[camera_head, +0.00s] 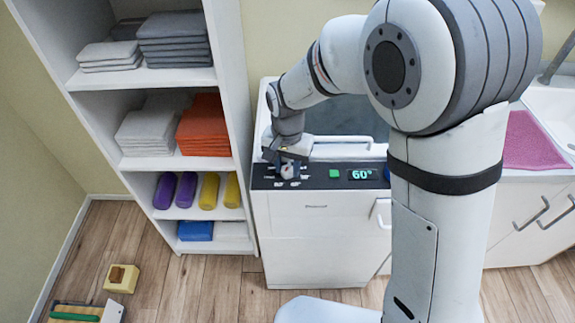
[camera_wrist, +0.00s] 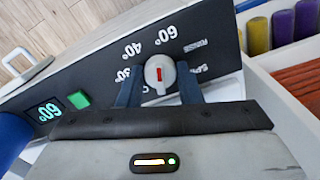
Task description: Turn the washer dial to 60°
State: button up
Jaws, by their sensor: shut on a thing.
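The washer (camera_head: 315,230) stands in front of me with a dark control panel (camera_wrist: 105,100) along its top front. The white dial (camera_wrist: 160,72) with a red mark sits among printed labels, including 60° and 40°. My gripper (camera_wrist: 159,88) is shut on the dial, with one blue finger on each side. In the head view my gripper (camera_head: 287,165) is at the panel's left part and hides much of the dial.
A green button (camera_head: 334,173) lies between dial and display. A shelf unit (camera_head: 235,90) with towels and rolls stands close on the left. A sink counter with a pink cloth (camera_head: 537,142) is on the right.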

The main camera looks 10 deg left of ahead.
aim_at(288, 168)
jog(key=shift+m, duration=0.7)
jog(key=o, duration=1)
jog(key=shift+c, duration=0.2)
notch_tip(288, 168, up, 8)
jog(key=shift+f, duration=0.1)
